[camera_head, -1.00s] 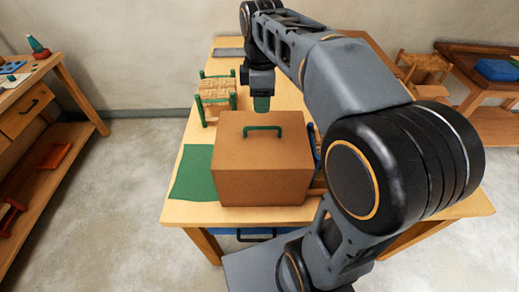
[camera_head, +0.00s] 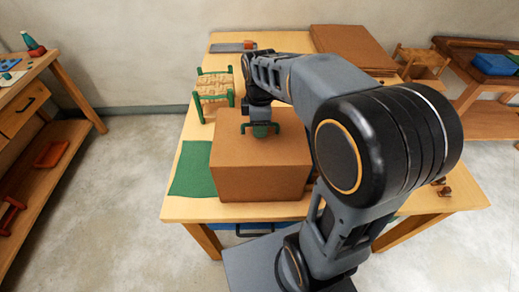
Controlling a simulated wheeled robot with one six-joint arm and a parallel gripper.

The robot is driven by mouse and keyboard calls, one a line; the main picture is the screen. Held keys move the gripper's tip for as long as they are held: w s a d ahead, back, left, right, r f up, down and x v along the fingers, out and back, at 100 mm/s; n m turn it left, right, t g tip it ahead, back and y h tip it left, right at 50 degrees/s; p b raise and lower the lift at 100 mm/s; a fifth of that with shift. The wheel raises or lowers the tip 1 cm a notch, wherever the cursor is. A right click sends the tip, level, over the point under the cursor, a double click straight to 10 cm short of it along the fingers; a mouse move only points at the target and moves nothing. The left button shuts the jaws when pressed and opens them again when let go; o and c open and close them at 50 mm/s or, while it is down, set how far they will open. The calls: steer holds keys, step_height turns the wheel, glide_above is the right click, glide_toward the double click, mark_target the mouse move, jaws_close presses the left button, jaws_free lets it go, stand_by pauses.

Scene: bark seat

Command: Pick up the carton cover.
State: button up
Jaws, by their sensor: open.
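The carton cover (camera_head: 260,172) is a brown box shape standing on the light wooden table (camera_head: 193,210). A green handle (camera_head: 244,127) is on its top, now partly hidden by my gripper. My gripper (camera_head: 261,134) points down at the handle in the middle of the cover's top. Its jaws are open, and the green piece at its tip overlaps the handle in the picture. I cannot tell whether the fingers touch the handle or stand around it. Whatever is under the cover is hidden.
A green cloth (camera_head: 193,170) lies left of the cover. A small green-framed stool with a woven seat (camera_head: 214,85) stands behind it. A brown flat board (camera_head: 350,46) and a grey tray (camera_head: 230,47) lie at the back. Small brown pieces (camera_head: 442,188) lie at the right.

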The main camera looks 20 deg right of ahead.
jaws_close()
stand_by(0.4)
